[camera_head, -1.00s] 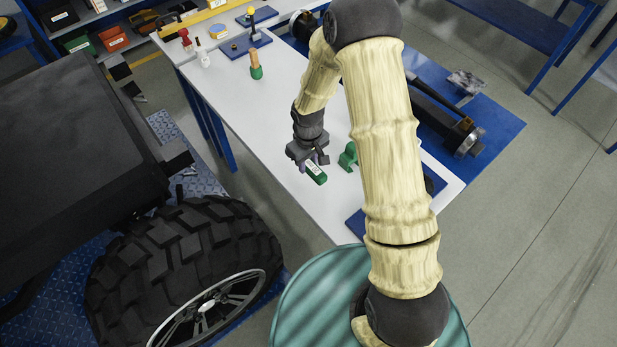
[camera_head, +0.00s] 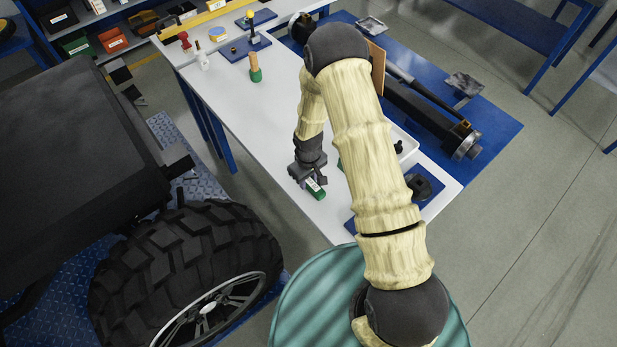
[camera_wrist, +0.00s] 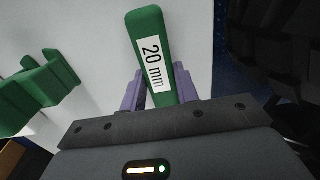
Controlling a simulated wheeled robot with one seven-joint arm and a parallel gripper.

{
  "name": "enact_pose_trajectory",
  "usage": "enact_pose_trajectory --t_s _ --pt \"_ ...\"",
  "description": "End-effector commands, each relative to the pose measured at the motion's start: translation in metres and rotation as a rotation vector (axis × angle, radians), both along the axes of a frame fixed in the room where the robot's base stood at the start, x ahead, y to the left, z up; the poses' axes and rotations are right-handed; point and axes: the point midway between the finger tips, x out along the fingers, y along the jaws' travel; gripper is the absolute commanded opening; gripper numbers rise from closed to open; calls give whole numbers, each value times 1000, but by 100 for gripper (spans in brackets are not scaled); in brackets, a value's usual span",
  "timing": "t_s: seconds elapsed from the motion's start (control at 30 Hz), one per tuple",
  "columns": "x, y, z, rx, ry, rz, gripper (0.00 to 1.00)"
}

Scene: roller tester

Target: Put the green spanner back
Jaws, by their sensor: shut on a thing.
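The green spanner (camera_head: 317,192) has a white label reading "20 mm" in the wrist view (camera_wrist: 145,25). My gripper (camera_head: 310,184) is shut on it, with a purple finger on each side in the wrist view (camera_wrist: 157,92). The spanner is over the white table (camera_head: 225,93) near its left edge; I cannot tell whether it touches the top. A green holder-like piece (camera_wrist: 38,95) stands to the left of the spanner in the wrist view. In the head view my arm hides nearly all of it.
A green-based piece with a wooden top (camera_head: 255,70) stands further back. A blue board (camera_head: 246,47) with small parts lies behind it. A large tyre (camera_head: 185,270) stands left of the table.

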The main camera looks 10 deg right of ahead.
Motion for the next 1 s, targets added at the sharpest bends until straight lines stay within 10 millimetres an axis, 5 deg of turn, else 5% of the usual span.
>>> enact_pose_trajectory --t_s 0.4,0.43,0.53,1.0 --pt "0 0 -6 1 -1 0 0" --pt "0 0 -5 1 -1 0 36" --pt "0 0 -5 0 0 0 52" --pt "1 0 5 1 -3 0 52"
